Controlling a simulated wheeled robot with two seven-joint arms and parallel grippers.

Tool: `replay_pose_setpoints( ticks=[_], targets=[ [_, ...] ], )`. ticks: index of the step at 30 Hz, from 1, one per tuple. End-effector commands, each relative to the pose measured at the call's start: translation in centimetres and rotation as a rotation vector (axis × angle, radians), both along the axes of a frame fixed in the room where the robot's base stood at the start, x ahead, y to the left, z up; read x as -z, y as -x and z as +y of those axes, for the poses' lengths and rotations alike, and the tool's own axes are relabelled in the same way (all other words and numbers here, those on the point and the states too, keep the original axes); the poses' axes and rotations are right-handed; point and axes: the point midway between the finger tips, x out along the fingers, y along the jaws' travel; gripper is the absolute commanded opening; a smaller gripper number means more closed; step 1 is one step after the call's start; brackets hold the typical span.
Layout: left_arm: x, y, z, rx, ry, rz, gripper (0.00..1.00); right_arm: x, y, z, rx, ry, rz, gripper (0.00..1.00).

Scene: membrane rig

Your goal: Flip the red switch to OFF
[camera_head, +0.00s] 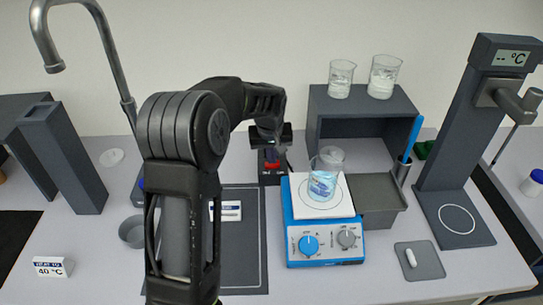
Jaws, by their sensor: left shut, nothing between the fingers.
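The red switch (271,165) sits on a small dark box behind the left side of the blue stirrer, with small white lettering on the box's front. My left gripper (268,147) is shut and empty. It is directly above and behind the red switch, pointing down, and covers the upper part of the box. Whether the fingertips touch the switch I cannot tell. The switch's exact tilt is too small to read. My right gripper is not in view.
A blue hotplate stirrer (327,249) carrying a beaker (325,174) of blue liquid stands right of the switch. A grey shelf (362,105) holds two beakers. A dark stand (457,140) with a °C display is at right. A dark mat (243,262) lies in front.

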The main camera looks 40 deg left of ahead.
Motion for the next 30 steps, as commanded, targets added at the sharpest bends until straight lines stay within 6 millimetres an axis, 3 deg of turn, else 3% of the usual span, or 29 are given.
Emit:
replay_pose_setpoints(
  ticks=[5,10,13,22,30],
  targets=[
    [-1.7,0.0,0.3,-0.001,0.0,-0.002,0.0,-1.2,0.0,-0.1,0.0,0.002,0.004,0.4],
    [-4.8,0.1,0.8,-0.001,0.0,-0.002,0.0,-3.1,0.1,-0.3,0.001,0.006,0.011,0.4],
    [-5.9,0.8,0.7,0.001,-0.001,-0.007,0.0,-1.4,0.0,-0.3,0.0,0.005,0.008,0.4],
    [-11.5,3.0,0.7,0.002,0.0,-0.005,0.0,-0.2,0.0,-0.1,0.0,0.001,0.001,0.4],
    [-13.3,3.7,0.7,0.001,0.0,-0.001,0.0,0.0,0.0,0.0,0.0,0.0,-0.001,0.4]
  ],
)
